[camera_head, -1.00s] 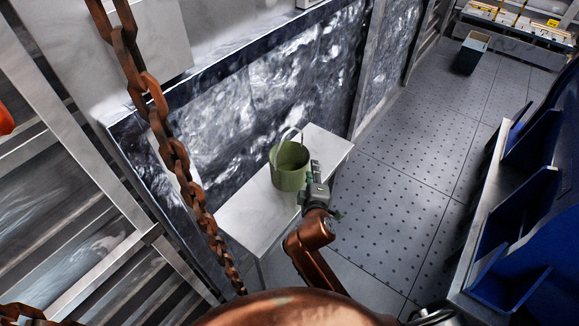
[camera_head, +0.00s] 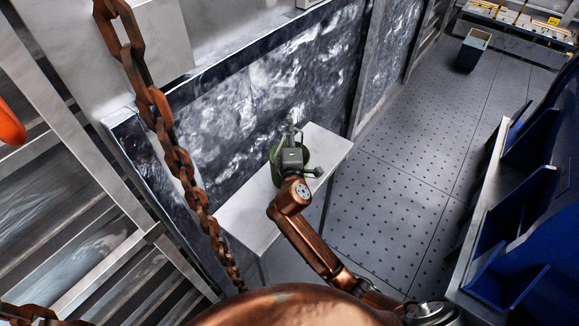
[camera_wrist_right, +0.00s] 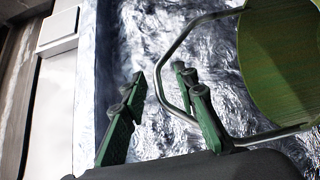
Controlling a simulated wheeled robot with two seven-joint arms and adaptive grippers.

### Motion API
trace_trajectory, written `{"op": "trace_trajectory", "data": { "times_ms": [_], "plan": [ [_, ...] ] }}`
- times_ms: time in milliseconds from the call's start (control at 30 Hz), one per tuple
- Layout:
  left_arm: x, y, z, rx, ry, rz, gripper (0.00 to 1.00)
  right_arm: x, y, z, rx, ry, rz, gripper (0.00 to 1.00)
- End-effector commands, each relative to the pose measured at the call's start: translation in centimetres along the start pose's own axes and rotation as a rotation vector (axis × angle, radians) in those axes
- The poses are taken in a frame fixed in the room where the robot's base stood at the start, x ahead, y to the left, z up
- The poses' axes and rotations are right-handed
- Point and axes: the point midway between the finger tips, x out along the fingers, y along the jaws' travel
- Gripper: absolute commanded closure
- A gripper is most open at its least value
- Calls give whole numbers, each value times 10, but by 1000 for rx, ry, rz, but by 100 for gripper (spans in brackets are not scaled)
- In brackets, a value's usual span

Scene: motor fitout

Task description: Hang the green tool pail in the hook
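The green pail (camera_head: 276,172) stands on a pale bench against the dark marbled wall, mostly hidden behind my right gripper. My right gripper (camera_head: 290,132) is over the pail in the head view. In the right wrist view the gripper (camera_wrist_right: 159,76) is open, its two green fingers apart. The pail (camera_wrist_right: 284,60) fills the upper right there, and its thin metal handle (camera_wrist_right: 193,30) loops left so that its bend appears between the fingertips. I cannot tell whether a finger touches the handle. I cannot make out a hook. My left gripper is not in view.
A rusty chain (camera_head: 176,160) hangs left of the bench (camera_head: 246,213). Blue bins (camera_head: 510,277) line a shelf at the right. The perforated floor between is mostly open, with a dark box (camera_head: 471,52) far back. An orange object (camera_head: 10,126) shows at the left edge.

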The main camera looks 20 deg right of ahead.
Motion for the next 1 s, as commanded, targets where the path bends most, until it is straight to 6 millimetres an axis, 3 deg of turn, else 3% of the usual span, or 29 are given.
{"op": "trace_trajectory", "data": {
  "times_ms": [233, 600, 1000],
  "plan": [
    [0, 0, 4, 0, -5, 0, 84, 1, 0, 0, 1, 1, 0, 74],
    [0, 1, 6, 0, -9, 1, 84, 1, 0, 0, 1, 1, 0, 100],
    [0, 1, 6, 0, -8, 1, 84, 1, 0, 0, 1, 1, 0, 100]
  ]
}}
